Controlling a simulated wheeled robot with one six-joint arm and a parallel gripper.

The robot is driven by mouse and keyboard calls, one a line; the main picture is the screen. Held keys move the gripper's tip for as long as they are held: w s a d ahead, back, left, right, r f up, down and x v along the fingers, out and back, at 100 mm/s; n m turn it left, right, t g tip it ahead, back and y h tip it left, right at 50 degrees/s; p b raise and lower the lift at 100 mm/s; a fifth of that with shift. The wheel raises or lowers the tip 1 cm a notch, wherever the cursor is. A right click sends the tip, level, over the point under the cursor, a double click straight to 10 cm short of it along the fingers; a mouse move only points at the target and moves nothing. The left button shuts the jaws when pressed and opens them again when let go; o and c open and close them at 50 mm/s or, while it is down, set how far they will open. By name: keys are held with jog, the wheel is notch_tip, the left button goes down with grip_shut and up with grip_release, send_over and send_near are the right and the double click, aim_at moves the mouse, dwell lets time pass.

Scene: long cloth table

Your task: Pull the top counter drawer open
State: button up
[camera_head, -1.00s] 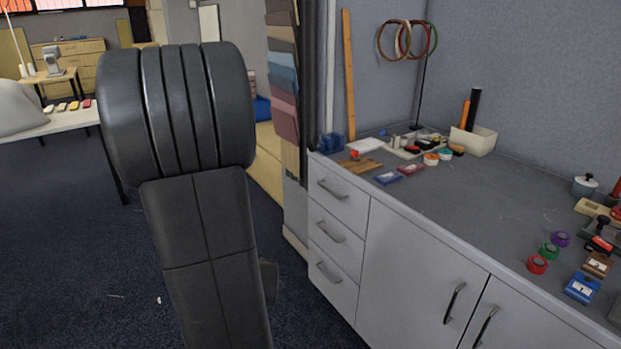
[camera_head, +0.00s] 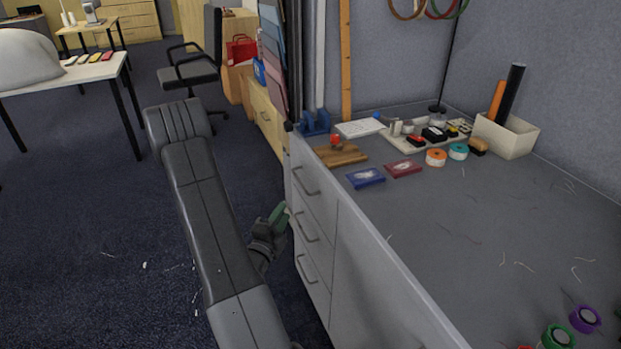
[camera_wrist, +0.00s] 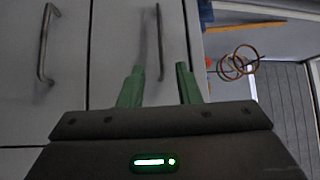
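The top counter drawer (camera_head: 318,204) is the uppermost of three stacked grey fronts at the counter's left end and looks closed. Its bar handle (camera_head: 305,182) shows in the head view. My gripper (camera_head: 284,211) is just left of the drawer fronts, its green fingers toward them. In the wrist view, turned sideways, my gripper's two green fingers (camera_wrist: 159,68) are apart. The top drawer's handle (camera_wrist: 160,45) appears between and beyond the fingertips. I see no finger touching it. The middle drawer's handle (camera_wrist: 46,55) is farther left there.
The countertop (camera_head: 470,225) carries a wooden board (camera_head: 341,154), blue and red card boxes, tape rolls and a white bin (camera_head: 506,134). A chair (camera_head: 197,75) and white table (camera_head: 75,75) stand behind at left.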

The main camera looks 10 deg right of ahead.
aim_at(300, 182)
jog(key=p+x, duration=0.1)
jog(key=x, duration=1.2)
jog(key=shift+w+d+r, duration=0.15)
jog(key=shift+w+d, duration=0.05)
grip_shut()
